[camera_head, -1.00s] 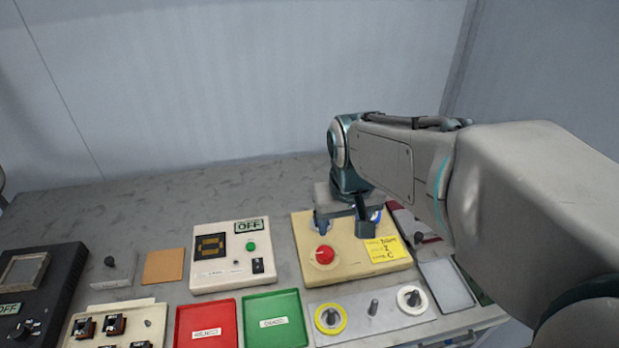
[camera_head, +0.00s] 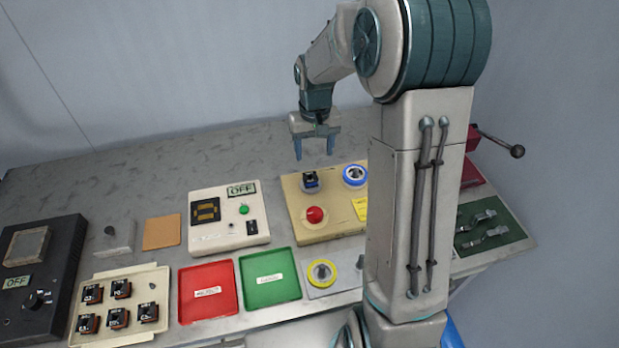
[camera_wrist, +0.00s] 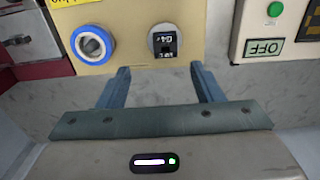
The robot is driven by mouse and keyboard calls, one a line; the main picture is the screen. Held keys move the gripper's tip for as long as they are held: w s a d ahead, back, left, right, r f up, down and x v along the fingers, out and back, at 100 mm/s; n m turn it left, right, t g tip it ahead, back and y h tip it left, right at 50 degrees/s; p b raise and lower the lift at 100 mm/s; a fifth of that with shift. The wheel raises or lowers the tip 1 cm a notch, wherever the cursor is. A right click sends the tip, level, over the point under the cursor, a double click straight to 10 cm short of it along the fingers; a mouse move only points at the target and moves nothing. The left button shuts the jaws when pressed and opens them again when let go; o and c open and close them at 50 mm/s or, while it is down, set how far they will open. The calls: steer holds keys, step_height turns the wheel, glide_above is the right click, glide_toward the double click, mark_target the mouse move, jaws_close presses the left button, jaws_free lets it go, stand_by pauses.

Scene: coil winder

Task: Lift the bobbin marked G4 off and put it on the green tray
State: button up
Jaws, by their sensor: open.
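The bobbin marked G4 (camera_wrist: 165,42) is a small black block with a white label, seated on a round spot of the cream winder panel (camera_wrist: 120,62). In the head view the bobbin (camera_head: 310,180) stands at the back left of that panel (camera_head: 300,233). My gripper (camera_head: 314,157) is open and empty, raised above and behind the bobbin. In the wrist view the open fingers (camera_wrist: 160,72) point toward the panel, with the bobbin just beyond the right finger side. The green tray (camera_head: 270,278) lies at the front of the table, with a white label and nothing else on it.
A blue-ringed round part (camera_head: 354,174) sits right of the bobbin, and a red knob (camera_head: 315,215) in front. A red tray (camera_head: 207,290) adjoins the green one. A cream tray (camera_head: 110,272) holds several black bobbins. A control box reading OFF (camera_head: 228,222) stands left.

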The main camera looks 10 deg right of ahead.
glide_above(310, 176)
steer(key=s, duration=0.1)
steer(key=f, duration=0.5)
steer(key=shift+d+f, duration=0.1)
steer(key=shift+d, duration=0.25)
steer(key=f+p, duration=0.1)
steer(key=f, duration=0.3)
steer(key=shift+w+a+f+p, duration=0.1)
steer(key=shift+w+a+p, duration=0.05)
steer(key=shift+a+p, duration=0.25)
steer(key=shift+f, duration=0.55)
steer(key=c, duration=1.1)
steer(key=shift+c, duration=0.2)
steer(key=shift+r, duration=0.5)
steer(key=r, duration=0.1)
steer(key=r+b, duration=0.1)
steer(key=r, duration=0.1)
steer(key=shift+d+r, duration=0.2)
steer(key=shift+d, duration=0.15)
steer(key=s+d+r+b, duration=0.2)
steer(key=d+r, duration=0.4)
steer(key=d, duration=0.4)
steer(key=shift+s+d+r, duration=0.3)
steer(key=shift+s, duration=0.4)
